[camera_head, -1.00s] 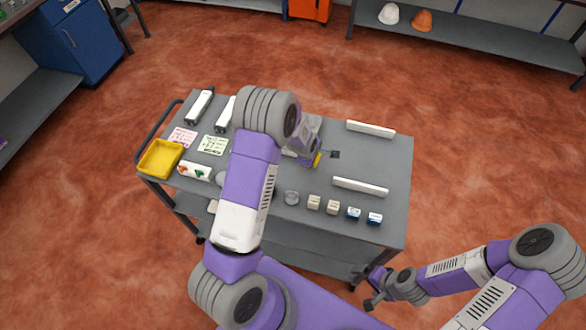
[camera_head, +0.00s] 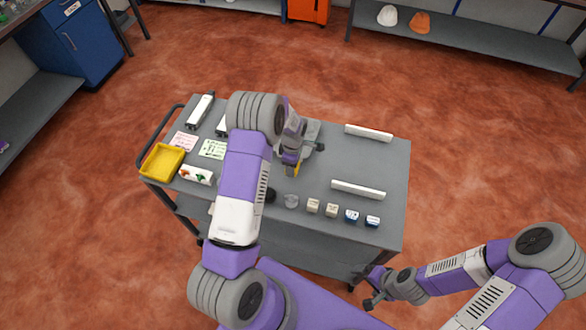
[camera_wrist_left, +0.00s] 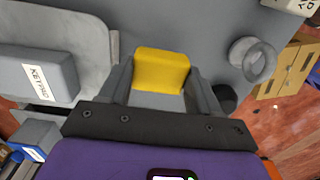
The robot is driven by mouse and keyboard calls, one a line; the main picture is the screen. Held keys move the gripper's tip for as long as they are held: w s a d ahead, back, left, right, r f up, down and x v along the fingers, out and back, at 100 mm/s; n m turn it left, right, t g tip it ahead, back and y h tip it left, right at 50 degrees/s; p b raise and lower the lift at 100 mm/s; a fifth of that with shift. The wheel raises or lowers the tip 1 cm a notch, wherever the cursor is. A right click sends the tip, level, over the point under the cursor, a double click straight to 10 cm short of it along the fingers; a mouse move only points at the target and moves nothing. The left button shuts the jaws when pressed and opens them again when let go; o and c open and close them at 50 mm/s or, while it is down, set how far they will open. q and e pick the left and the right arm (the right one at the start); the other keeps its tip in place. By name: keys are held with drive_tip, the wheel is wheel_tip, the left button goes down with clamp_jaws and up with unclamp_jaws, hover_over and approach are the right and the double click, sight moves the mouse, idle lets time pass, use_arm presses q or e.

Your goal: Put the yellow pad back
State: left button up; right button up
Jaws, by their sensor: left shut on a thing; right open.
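My left gripper (camera_wrist_left: 160,90) is shut on the yellow pad (camera_wrist_left: 161,69). In the wrist view the pad sits between the two grey fingers. In the head view the pad (camera_head: 297,168) is a small yellow patch below my left gripper, over the middle of the grey cart top (camera_head: 350,160). I cannot tell whether it touches the cart. A grey block labelled KEYPAD (camera_wrist_left: 40,78) is left of the fingers in the wrist view. My right gripper (camera_head: 371,303) is open and empty, low beside the cart's front right.
A yellow tray (camera_head: 146,172) and pink and green notes are at the cart's left. A clear ring (camera_head: 291,201) and several small blocks line the front edge. White bars (camera_head: 358,190) lie to the right. My left arm hides part of the cart.

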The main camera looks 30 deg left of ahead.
use_arm(q)
wheel_tip(320, 180, down, 4)
drive_tip(key=shift+r, duration=0.2)
drive_tip(key=o, duration=0.9)
drive_tip(key=shift+o, duration=0.2)
drive_tip(key=shift+r, duration=0.1)
wheel_tip(320, 180, up, 12)
